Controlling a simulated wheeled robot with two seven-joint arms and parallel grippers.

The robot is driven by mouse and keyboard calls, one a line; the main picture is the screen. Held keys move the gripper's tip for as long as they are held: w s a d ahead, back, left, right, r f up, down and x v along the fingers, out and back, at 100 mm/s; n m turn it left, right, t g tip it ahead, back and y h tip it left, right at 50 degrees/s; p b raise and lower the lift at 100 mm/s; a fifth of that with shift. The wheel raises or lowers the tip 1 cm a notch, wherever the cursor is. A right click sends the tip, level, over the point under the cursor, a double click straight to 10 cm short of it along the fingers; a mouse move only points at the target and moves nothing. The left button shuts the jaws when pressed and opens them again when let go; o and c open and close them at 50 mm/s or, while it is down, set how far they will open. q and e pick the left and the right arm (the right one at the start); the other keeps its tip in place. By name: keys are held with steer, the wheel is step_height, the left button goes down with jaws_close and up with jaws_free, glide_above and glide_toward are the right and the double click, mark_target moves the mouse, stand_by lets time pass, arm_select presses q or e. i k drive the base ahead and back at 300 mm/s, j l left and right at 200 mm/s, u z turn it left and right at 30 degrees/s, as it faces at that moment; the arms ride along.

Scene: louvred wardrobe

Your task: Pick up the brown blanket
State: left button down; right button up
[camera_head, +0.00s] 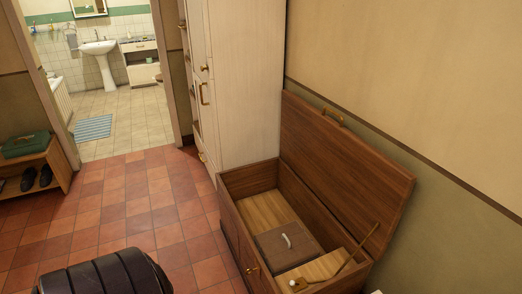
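No cloth that I can clearly tell as a brown blanket shows in the head view. A flat, square brown-grey item (285,247) lies inside the open wooden chest (232,226), with a small white loop or handle on top. I cannot tell whether it is a folded blanket or a box. Neither of my grippers is in view.
The chest's lid (345,165) leans open towards the wall. A thin rod (350,257) slants across its near end. A white wardrobe (245,80) stands behind the chest. A shoe bench (55,167) stands at left. The tiled floor (130,205) between is clear.

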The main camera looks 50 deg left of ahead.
mark_target(284, 248)
steer(key=u, duration=1.25)
